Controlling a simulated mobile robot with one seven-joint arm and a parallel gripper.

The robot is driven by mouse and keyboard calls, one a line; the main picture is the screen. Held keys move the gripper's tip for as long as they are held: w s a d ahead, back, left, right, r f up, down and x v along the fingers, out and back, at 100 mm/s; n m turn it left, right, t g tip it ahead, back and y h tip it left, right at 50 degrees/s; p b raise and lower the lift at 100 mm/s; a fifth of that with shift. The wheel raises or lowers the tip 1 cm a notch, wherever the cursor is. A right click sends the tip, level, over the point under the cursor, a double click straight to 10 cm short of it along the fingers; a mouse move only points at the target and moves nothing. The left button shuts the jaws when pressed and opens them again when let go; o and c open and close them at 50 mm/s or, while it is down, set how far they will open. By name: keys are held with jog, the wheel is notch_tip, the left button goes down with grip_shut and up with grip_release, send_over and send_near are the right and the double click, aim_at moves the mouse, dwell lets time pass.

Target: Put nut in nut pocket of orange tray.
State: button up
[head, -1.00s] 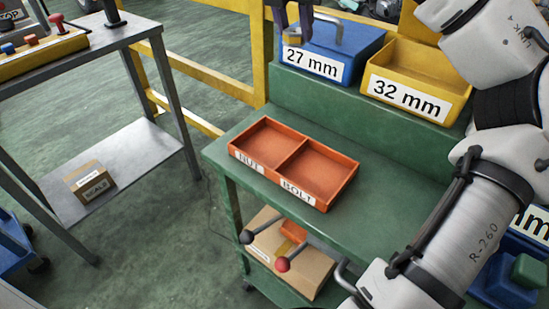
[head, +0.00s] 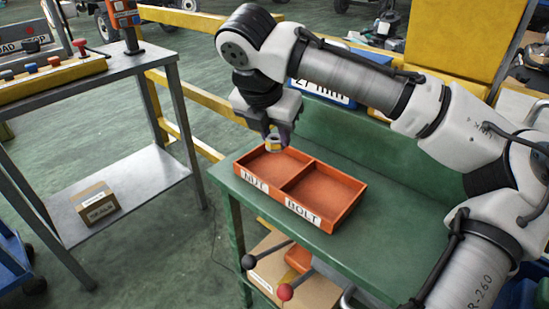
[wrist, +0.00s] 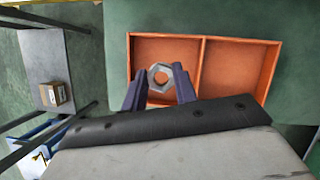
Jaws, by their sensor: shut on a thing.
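The orange tray (head: 328,222) lies on the green bench and has two empty compartments, the left one labelled NUT and the right one BOLT. My gripper (head: 273,148) is above the NUT compartment, near its back wall, and is shut on a metal hex nut (head: 272,141). In the wrist view the nut (wrist: 151,72) sits between the fingertips of my gripper (wrist: 158,80), with the NUT compartment of the tray (wrist: 202,62) behind it. The nut looks raised above the compartment floor; the exact height is hard to tell.
The green bench top (head: 375,250) is clear around the tray. A blue 27 mm bin (head: 335,98) stands on the raised back ledge, partly behind my arm. A grey table (head: 125,68) with a button panel stands to the left, across a gap.

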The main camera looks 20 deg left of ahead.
aim_at(273, 150)
jog(key=shift+f+b, duration=0.35)
jog(key=shift+f, duration=2.4)
jog(key=shift+f, duration=0.1)
jog(key=o, duration=1)
jog(key=p+v, duration=0.1)
jog(key=v, duration=1.1)
